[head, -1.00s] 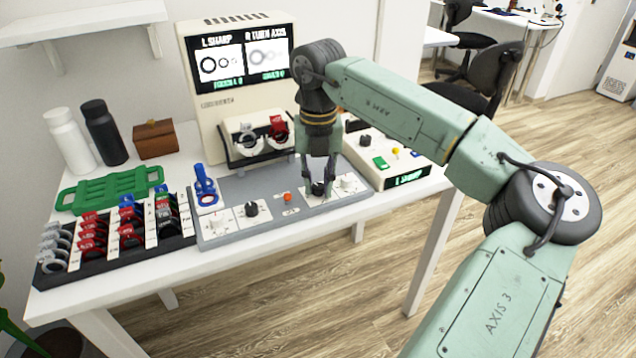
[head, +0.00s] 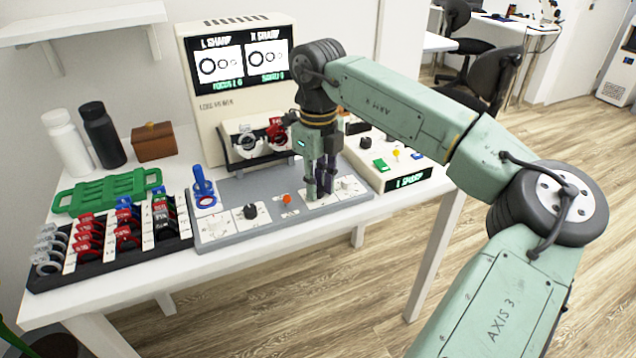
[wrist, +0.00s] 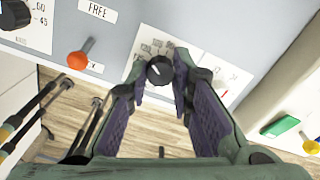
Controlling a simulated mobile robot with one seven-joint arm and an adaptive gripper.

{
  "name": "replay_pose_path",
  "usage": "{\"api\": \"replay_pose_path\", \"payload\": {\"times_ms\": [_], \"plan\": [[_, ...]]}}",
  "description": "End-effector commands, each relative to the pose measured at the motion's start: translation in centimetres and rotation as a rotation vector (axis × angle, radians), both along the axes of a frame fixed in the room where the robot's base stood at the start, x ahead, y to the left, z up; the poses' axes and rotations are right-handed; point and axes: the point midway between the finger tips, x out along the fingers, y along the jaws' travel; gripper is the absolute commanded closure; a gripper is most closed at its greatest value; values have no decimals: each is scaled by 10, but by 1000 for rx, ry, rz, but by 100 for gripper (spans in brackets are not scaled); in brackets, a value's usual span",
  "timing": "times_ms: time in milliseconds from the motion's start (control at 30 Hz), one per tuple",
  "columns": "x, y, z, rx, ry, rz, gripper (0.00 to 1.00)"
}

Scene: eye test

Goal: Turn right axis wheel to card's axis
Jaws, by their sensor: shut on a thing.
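The right axis wheel (wrist: 158,69) is a small black knob with a white pointer line, on a white dial plate with printed numbers. My gripper (wrist: 161,80) has its fingers on both sides of the knob and is shut on it. The screen (head: 243,60) shows ring pictures on two cards, headed "L SHARP" and "R SHARP".
A second black knob (head: 250,212) and an orange knob (head: 287,199) sit left of my gripper. A blue-handled lever (head: 203,188) stands at the panel's left. A lens rack (head: 110,252) lies further left. A cream box with green button (head: 380,165) stands close on the right.

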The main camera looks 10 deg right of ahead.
Motion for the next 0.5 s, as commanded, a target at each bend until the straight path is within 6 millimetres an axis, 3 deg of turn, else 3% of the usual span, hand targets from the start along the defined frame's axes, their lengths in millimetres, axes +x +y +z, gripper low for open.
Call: {"api": "replay_pose_path", "payload": {"times_ms": [500], "plan": [[1, 0, 1, 0, -3, 53, 100]]}}
